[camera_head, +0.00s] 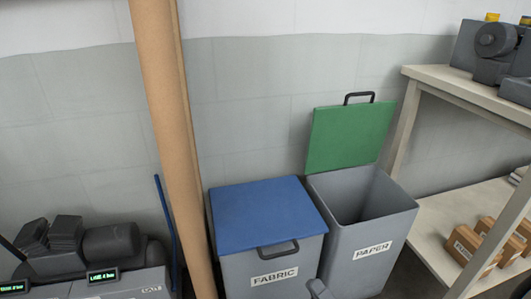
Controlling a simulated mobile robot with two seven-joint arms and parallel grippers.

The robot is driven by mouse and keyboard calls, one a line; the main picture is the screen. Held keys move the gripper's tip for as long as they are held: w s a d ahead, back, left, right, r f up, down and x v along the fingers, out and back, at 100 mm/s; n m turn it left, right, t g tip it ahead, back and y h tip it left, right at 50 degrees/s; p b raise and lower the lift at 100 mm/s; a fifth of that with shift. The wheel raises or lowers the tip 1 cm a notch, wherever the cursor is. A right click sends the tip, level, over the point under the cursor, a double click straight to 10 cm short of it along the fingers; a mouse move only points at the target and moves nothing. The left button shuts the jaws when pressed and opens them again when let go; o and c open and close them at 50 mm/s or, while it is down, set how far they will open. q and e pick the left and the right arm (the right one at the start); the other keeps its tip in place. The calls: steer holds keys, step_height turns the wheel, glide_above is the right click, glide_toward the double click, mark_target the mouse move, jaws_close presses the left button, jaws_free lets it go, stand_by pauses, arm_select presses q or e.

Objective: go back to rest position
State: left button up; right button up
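Only a small grey tip of my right gripper (318,289) shows at the bottom edge, in front of the two bins. Its fingers cannot be made out, so I cannot tell whether it is open or shut. My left gripper is not in view. The grey bin labelled FABRIC (273,278) has its blue lid (262,213) down. The grey bin labelled PAPER (368,253) beside it has its green lid (349,138) raised, and its dark inside shows.
A tall brown column or tube (170,120) stands left of the bins. Grey machines (110,243) with green displays fill the lower left. A pale shelf (455,220) at right holds labelled brown boxes (469,247) below and grey equipment (492,48) on top.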

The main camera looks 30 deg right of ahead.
steer(key=w+a+r+m+g+h, duration=0.2)
steer(key=w+a+m+g+h, duration=0.4)
steer(key=m, duration=0.6)
steer(key=s+a+r+m+g+y, duration=0.45)
steer(key=s+a+m+g, duration=0.35)
steer(key=a, duration=0.4)
arm_select(q)
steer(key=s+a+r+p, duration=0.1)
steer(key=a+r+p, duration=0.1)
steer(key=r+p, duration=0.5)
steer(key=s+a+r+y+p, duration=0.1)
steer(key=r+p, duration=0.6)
steer(key=p, duration=0.8)
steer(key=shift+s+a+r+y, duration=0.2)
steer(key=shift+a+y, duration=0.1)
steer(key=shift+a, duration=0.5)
arm_select(e)
steer(key=s+d+r+h, duration=0.1)
steer(key=d+r, duration=0.1)
steer(key=r, duration=0.5)
steer(key=d+r+m+t+h, duration=0.1)
steer(key=d+r, duration=0.2)
steer(key=r, duration=0.4)
steer(key=shift+s+r, duration=0.4)
